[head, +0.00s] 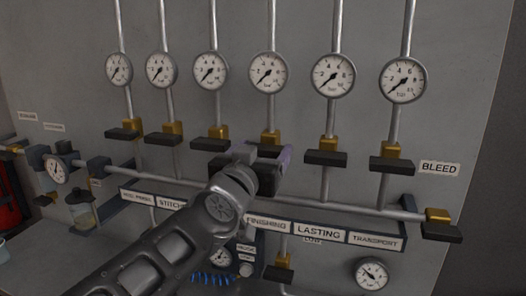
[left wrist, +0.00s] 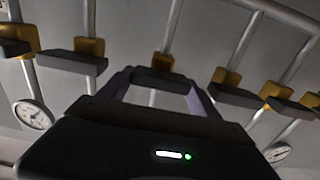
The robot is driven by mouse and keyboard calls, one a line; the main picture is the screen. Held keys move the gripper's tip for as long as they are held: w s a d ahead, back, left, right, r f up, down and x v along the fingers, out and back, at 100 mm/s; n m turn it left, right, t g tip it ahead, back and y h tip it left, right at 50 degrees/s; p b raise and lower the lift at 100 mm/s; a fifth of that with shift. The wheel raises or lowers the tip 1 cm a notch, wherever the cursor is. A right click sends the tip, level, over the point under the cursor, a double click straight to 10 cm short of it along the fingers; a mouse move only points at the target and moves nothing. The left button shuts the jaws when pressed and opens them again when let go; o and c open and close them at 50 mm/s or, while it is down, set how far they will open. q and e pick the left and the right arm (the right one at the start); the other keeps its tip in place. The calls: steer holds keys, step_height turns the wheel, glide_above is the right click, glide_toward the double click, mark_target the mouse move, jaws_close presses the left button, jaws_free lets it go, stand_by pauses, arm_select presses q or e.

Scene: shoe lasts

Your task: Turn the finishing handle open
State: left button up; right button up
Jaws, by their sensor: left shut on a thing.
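The finishing handle is a black bar on a brass valve body (head: 270,137), above the FINISHING label (head: 268,224), on the fourth vertical pipe from the left. In the head view my left gripper (head: 264,150) is at this valve and hides most of the bar. In the left wrist view the black handle (left wrist: 148,79) lies between the tips of my left gripper (left wrist: 157,78), below its brass body. The gripper is shut on the handle. The bar appears to lie across its pipe. My right gripper is not in view.
Similar black handles flank it, the LASTING one (head: 326,158) to the right and another (head: 213,145) to the left. Round gauges (head: 268,72) sit above. A horizontal pipe (head: 345,207) and a label rail run below. A BLEED label (head: 440,168) is at right.

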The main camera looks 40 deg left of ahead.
arm_select(q)
steer(key=shift+n, duration=0.3)
steer(key=n, duration=0.4)
steer(key=shift+a, duration=0.1)
steer(key=n, duration=0.4)
steer(key=shift+n, duration=0.4)
steer(key=n, duration=0.4)
steer(key=shift+s+a+f+n, duration=0.1)
steer(key=shift+f+n, duration=0.05)
steer(key=shift+n, duration=0.15)
steer(key=shift+f+n+b, duration=0.1)
steer(key=shift+n+b, duration=0.2)
steer(key=shift+n, duration=1.8)
steer(key=o, duration=1.4)
steer(key=shift+s, duration=0.1)
